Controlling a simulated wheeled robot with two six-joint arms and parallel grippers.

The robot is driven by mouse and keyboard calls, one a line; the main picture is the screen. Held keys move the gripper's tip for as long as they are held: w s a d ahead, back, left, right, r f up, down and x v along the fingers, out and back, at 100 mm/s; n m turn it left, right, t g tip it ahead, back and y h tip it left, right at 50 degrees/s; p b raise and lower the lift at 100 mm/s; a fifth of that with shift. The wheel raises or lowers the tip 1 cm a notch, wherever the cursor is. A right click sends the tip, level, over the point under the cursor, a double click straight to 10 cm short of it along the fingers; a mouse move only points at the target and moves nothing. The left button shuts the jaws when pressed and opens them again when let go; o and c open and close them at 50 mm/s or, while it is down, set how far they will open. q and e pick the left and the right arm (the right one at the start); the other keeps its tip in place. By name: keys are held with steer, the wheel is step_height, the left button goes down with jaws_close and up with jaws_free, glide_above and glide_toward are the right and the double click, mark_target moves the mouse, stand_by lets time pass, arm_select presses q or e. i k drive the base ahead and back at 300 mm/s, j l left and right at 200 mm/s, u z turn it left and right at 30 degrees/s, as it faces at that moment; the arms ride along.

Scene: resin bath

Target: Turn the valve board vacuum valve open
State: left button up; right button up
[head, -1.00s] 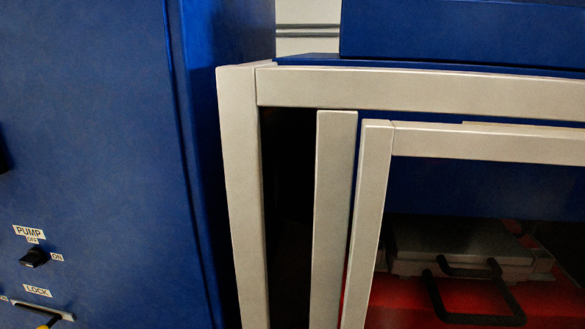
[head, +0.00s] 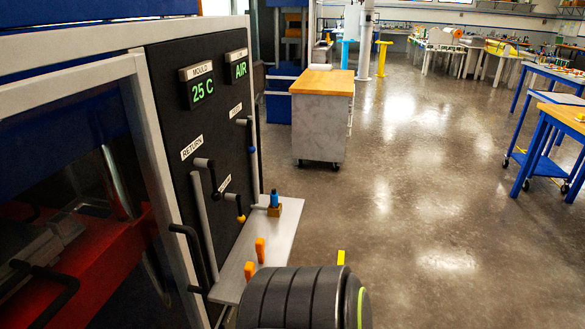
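The valve board (head: 175,125) is a black upright panel in a pale frame, seen at a slant left of centre. It carries several lever valves. One with a dark handle (head: 207,165) is by the RETURN label (head: 192,148). A lower lever with a yellow tip (head: 239,208) is by a small label (head: 224,183) too small to read surely. A lever with a blue tip (head: 251,149) is farther right, by another unreadable label (head: 235,110). I cannot tell which lever is the vacuum valve. Neither gripper is in view.
Displays read 25 C (head: 202,91) and AIR (head: 240,70). A grey shelf (head: 225,287) with orange pegs (head: 260,249) and a blue-topped piece (head: 274,200) juts out below the board. A wood-topped cart (head: 321,120) stands beyond. Floor (head: 420,220) at right is clear.

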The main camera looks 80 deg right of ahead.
mark_target(240, 218)
steer(key=z, duration=2.2)
